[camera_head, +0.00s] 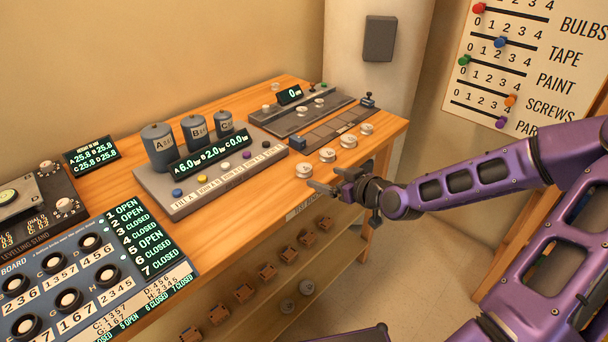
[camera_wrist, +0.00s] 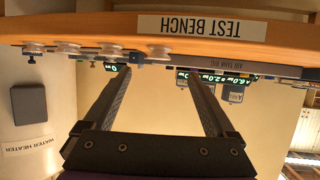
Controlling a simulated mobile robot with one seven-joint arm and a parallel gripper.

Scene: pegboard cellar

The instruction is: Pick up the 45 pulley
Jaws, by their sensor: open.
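Several pale, low round pulleys stand in a row along the right front of the bench. In the head view they are the nearest pulley (camera_head: 304,171), a second (camera_head: 327,155), a third (camera_head: 348,141) and the farthest (camera_head: 367,128). No number is readable on them, so I cannot tell which is the 45 pulley. My gripper (camera_head: 325,179) is open and empty at the bench's front edge, beside the nearest pulley. The upside-down wrist view shows my two fingers apart (camera_wrist: 156,73), with one pulley (camera_wrist: 158,52) between their tips in the picture, apparently untouched.
The wooden bench (camera_head: 225,235) has a front edge labelled TEST BENCH. Behind the pulleys lie a dark track (camera_head: 325,133) and a tank rig (camera_head: 185,200). A lower shelf (camera_head: 335,255) holds several brown blocks. The floor (camera_head: 400,265) right of the bench looks clear.

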